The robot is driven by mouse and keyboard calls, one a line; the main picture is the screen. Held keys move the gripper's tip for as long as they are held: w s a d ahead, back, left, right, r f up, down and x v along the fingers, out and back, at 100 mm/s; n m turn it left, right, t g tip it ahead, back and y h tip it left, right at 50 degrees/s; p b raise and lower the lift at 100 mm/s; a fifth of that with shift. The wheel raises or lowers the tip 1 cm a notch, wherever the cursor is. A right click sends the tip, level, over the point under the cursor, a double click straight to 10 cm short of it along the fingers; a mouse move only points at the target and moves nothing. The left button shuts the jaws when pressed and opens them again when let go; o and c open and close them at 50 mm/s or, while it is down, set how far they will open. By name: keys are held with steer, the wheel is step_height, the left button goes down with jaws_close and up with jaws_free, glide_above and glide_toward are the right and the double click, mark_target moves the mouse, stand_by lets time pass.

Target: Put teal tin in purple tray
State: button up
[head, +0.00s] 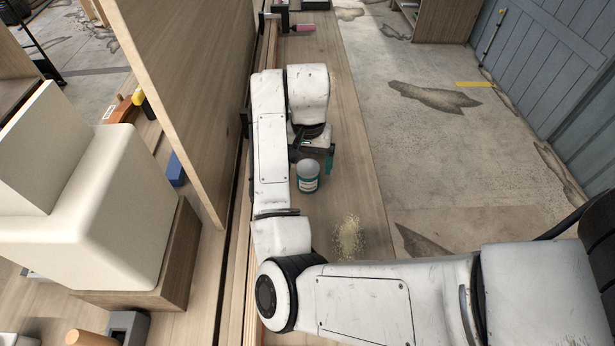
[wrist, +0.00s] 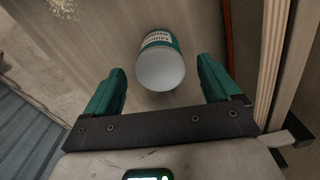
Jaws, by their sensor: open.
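The teal tin (head: 308,178) stands on the wooden bench, with a pale top and a light label band. In the wrist view the tin (wrist: 160,62) lies ahead of my gripper, roughly centred between the two teal fingers. My gripper (wrist: 160,88) is open, with nothing between its fingertips. In the head view my gripper (head: 316,160) is just beyond the tin, partly hidden by my arm. I cannot tell whether the fingers touch the tin. I make out no purple tray in either view.
A patch of sawdust (head: 348,236) lies on the bench nearer than the tin. A tall wooden panel (head: 190,90) stands left of the bench. A pink-and-black item (head: 303,28) lies at the far end. A blue block (head: 176,170) sits left of the panel. Open floor lies to the right.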

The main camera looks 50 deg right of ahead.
mark_target(308, 167)
steer(key=shift+f+p, duration=0.3)
steer(key=shift+f, duration=1.65)
steer(key=shift+c, duration=0.3)
steer(key=c, duration=1.3)
steer(key=shift+o, duration=0.2)
